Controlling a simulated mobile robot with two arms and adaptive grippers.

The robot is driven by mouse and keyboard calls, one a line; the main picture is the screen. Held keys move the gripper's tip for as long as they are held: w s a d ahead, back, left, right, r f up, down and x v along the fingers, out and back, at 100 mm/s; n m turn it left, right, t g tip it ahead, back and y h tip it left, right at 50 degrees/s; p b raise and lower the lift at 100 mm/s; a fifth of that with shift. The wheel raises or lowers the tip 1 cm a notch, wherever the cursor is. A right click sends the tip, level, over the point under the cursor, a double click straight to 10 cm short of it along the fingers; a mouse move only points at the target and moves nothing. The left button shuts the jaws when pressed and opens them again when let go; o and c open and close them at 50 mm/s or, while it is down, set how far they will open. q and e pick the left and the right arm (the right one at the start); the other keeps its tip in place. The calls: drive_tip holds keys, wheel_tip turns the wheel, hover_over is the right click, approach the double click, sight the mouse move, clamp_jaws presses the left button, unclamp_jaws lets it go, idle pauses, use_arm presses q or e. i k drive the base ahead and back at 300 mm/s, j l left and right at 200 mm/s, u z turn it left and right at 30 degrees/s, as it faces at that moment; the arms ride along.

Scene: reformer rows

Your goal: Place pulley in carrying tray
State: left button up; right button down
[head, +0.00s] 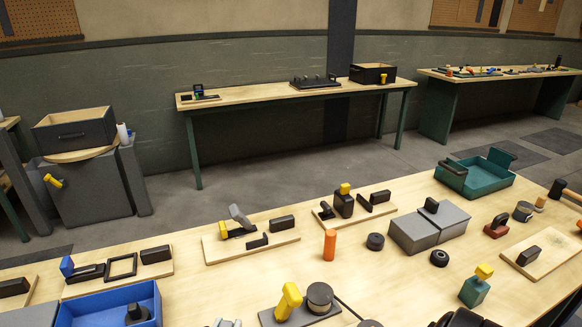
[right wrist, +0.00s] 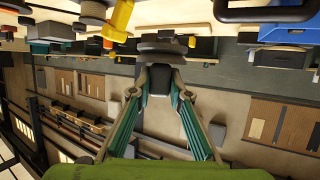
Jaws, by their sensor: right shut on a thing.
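My right gripper (right wrist: 158,72) is shut on a dark grey, round, flanged piece, which looks like the pulley (right wrist: 160,46), in the right wrist view. The fingers meet it from both sides, and it appears clear of other things. In the head view only dark parts at the bottom edge may belong to this gripper; its hold is not clear there. A teal tray with raised black-gripped ends, which looks like the carrying tray (head: 487,182), stands at the far right of the near table and looks empty. My left gripper is not in view.
The near table (head: 285,262) carries boards with black blocks, grey boxes (head: 428,229), an orange cylinder (head: 330,245), black wheels (head: 439,258) and a yellow-topped teal block (head: 477,287). A blue bin (head: 95,309) is at the lower left. Bare tabletop lies between several pieces.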

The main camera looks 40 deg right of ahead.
sight(472, 180)
drive_tip(key=k+l+u, duration=0.2)
drive_tip(key=u, duration=0.25)
drive_tip(key=k+l+u, duration=0.25)
drive_tip(key=u, duration=0.2)
drive_tip(key=k+l+u, duration=0.2)
drive_tip(key=u, duration=0.2)
drive_tip(key=k+l+u, duration=0.4)
drive_tip(key=k, duration=0.3)
drive_tip(key=k+u, duration=0.4)
drive_tip(key=k, duration=0.3)
drive_tip(key=k+z, duration=0.4)
drive_tip(key=k+l+z, duration=0.25)
drive_tip(key=k+z, duration=0.15)
drive_tip(key=k+l+z, duration=0.3)
drive_tip(key=z, duration=0.15)
drive_tip(key=k+l+z, duration=0.4)
drive_tip(key=i+l, duration=0.05)
